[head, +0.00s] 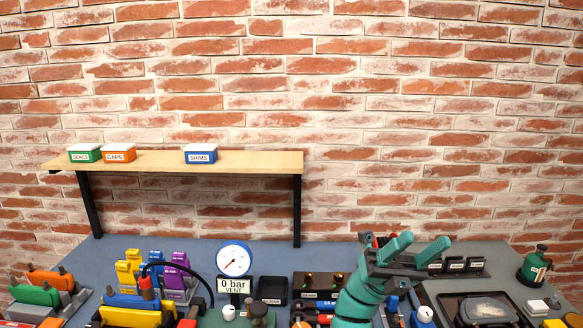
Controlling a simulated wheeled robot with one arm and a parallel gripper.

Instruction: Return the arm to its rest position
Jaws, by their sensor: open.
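My teal arm rises from the bottom edge, right of centre, in the head view. At its end my gripper (412,256) is open, its fingers pointing right and apart. Nothing shows between the fingers. It appears over the back right part of the grey-blue bench (335,262) and hides part of what lies behind it.
A wooden shelf (250,161) holds green SEALS (84,154), orange CAPS (118,154) and blue SHIMS (201,155) boxes. A round gauge (234,259) reads 0 bar. Coloured clamps (152,272), a black tray (273,291) and a green bottle (535,267) crowd the bench.

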